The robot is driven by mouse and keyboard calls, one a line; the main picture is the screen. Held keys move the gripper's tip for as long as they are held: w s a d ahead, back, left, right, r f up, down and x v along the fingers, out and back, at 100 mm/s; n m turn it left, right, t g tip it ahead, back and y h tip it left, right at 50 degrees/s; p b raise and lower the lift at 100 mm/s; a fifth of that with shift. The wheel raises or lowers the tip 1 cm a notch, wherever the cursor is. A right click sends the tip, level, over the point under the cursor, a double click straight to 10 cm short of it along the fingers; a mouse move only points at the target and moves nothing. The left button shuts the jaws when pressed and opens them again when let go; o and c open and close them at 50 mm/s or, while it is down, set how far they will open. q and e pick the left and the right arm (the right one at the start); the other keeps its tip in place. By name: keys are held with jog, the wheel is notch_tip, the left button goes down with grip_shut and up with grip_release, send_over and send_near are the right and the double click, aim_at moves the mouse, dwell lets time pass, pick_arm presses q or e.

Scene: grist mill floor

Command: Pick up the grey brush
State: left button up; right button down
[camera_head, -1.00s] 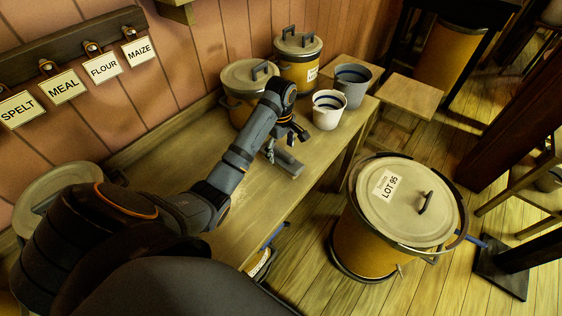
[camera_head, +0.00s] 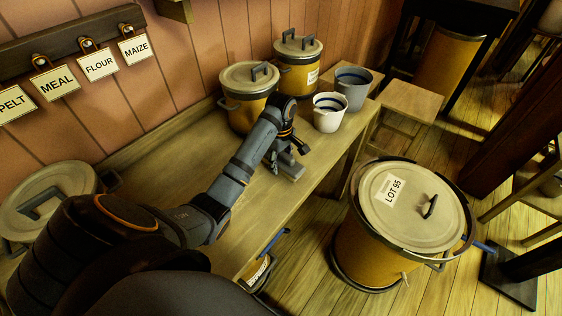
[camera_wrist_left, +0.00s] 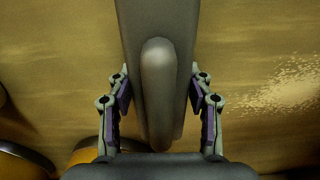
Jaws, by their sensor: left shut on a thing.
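The grey brush (camera_head: 291,171) is at the bench's front part in the head view, partly hidden by my left gripper. In the left wrist view the brush (camera_wrist_left: 160,65) is a long grey body with a rounded raised handle, running between the two fingers. My left gripper (camera_head: 284,159) points down at it, with a finger on each side of the brush; the left wrist view shows the gripper (camera_wrist_left: 160,92) shut on it. I cannot tell whether the brush is clear of the bench top. My right gripper is not in view.
The wooden bench (camera_head: 190,165) is largely bare. Two lidded yellow tubs (camera_head: 248,97) (camera_head: 298,68), a white cup (camera_head: 329,112) and a grey cup (camera_head: 353,88) stand beyond the gripper. A large lidded LOT 95 bin (camera_head: 405,215) stands on the floor at right.

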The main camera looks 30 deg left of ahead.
aim_at(291, 161)
pick_arm(q)
jog(key=c, duration=0.3)
jog(key=shift+r, duration=0.25)
jog(key=r+p, duration=0.2)
jog(key=r, duration=0.1)
jog(key=r+p, duration=0.1)
jog(key=p, duration=0.1)
jog(key=shift+s+d+r, duration=0.1)
jog(key=shift+d+r, duration=0.1)
jog(key=shift+d, duration=0.1)
jog(key=d+r+p, duration=0.1)
jog(key=r+p, duration=0.1)
jog(key=s+d+r+p, duration=0.1)
jog(key=p, duration=0.2)
jog(key=d+r+p, duration=0.2)
jog(key=shift+s+d+r, duration=0.1)
jog(key=shift+s+r, duration=0.15)
jog(key=shift+r, duration=0.1)
jog(key=s+d+r+p, duration=0.2)
jog(key=s+d+p, duration=0.1)
jog(key=d, duration=0.5)
jog(key=shift+d+r+p, duration=0.2)
jog(key=shift+p, duration=0.45)
